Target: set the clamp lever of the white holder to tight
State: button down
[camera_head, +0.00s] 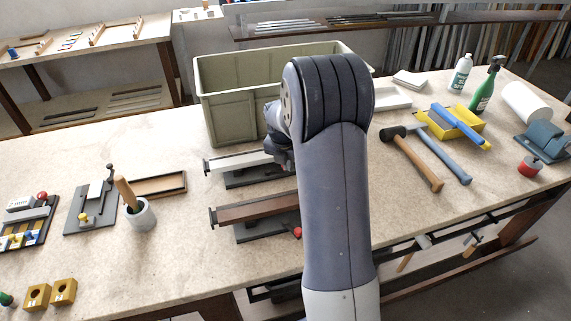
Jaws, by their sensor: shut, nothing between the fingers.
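The white holder carries a long white profile (238,161) on a dark grey base (240,181), in front of the green-grey crate. A dark stop stands at its left end. Its right end and its clamp lever are hidden behind my arm, so the lever's setting does not show. The dark wrist end of my arm, with my gripper (282,154), is at the right part of the white profile. My gripper is shut and empty; its fingertips are mostly hidden, and I cannot tell whether it touches the holder.
A brown profile holder (250,208) with a red knob (297,232) lies just nearer. The green-grey crate (222,105) stands behind. A hammer (417,165) and a yellow box (437,127) are to the right; a grey cup (140,216) is left.

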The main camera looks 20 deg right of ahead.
jog(key=shift+w+d, duration=0.35)
jog(key=shift+w, duration=0.15)
jog(key=shift+a+p, duration=0.1)
jog(key=shift+p, duration=0.2)
